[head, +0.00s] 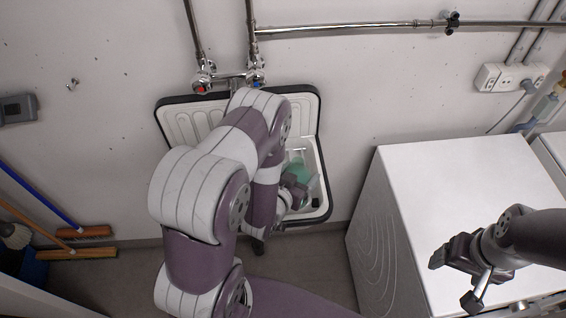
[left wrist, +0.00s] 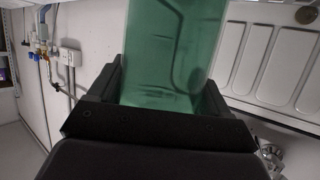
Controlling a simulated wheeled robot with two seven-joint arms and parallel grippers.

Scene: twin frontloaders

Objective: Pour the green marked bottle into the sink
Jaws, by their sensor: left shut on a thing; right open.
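The green translucent bottle (left wrist: 165,55) fills the top middle of the left wrist view, between the fingers of my left gripper (left wrist: 165,100). My left gripper is shut on it. In the head view the green bottle (head: 298,172) shows only in part, over the white sink (head: 318,160) at the wall. My left arm hides much of the sink and the bottle. The bottle's mouth and any liquid leaving it cannot be made out. My right gripper (head: 455,275) is open and empty, above the front of the white machine at the right.
A white machine (head: 440,180) stands right of the sink, with another beside it. A tap (head: 232,78) with pipes is on the wall above the sink. Brooms (head: 75,240) lean at the left. A socket box (head: 508,77) is on the wall at the upper right.

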